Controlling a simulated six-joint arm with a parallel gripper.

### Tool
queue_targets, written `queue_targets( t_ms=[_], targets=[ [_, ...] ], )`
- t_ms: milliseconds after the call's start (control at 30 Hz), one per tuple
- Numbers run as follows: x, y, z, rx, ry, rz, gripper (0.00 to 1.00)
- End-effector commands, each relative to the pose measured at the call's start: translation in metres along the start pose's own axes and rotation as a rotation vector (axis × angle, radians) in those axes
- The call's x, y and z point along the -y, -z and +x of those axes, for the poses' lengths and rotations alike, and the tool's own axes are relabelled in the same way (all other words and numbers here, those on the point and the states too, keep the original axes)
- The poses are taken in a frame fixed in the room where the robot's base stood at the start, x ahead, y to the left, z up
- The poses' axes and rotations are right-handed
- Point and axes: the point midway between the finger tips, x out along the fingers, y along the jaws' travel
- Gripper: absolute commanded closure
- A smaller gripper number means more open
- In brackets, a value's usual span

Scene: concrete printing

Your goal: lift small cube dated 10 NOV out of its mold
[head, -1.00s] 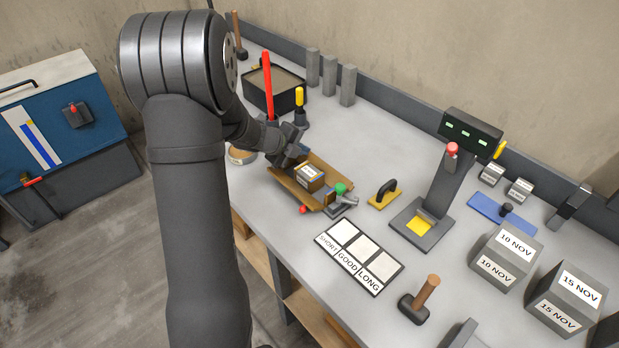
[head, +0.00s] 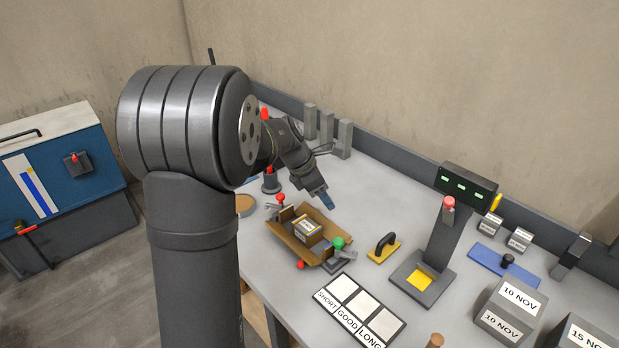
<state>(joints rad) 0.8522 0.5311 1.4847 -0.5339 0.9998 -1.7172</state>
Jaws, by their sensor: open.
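A small grey cube (head: 307,229) sits inside a brown open-topped mold (head: 283,239) on the bench. A pale label with a yellow edge shows on its top; the writing is too small to read. Red knobs stand at the mold's back left (head: 280,198) and front (head: 300,264), and a green knob (head: 338,242) stands at its right end. My gripper (head: 327,203) is open, above and behind the mold on its right side, pointing down to the right. It appears empty and apart from the cube. My forearm hides part of the bench behind it.
A yellow float with a black handle (head: 384,247) and a press with a red button (head: 425,262) stand right of the mold. A SHORT/GOOD/LONG board (head: 360,309) lies in front. The bench behind the float is clear.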

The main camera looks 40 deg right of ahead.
Motion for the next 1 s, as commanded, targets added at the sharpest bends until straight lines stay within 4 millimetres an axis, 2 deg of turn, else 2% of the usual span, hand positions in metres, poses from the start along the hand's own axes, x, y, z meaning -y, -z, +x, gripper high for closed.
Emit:
queue_targets(
  t_ms=[100,300,400,533,667,767,1000],
  targets=[
    [0.007,-0.004,-0.019,-0.132,0.052,0.382,0.49],
    [0.01,0.0,-0.054,-0.33,0.173,0.874,0.49],
    [0.01,0.002,-0.067,-0.391,0.223,1.012,0.49],
    [0.01,0.004,-0.075,-0.431,0.258,1.097,0.49],
    [0.009,0.008,-0.069,-0.437,0.267,1.109,0.49],
    [0.01,0.015,-0.057,-0.436,0.268,1.107,0.49],
    [0.009,0.037,-0.015,-0.435,0.268,1.105,0.49]
  ],
)
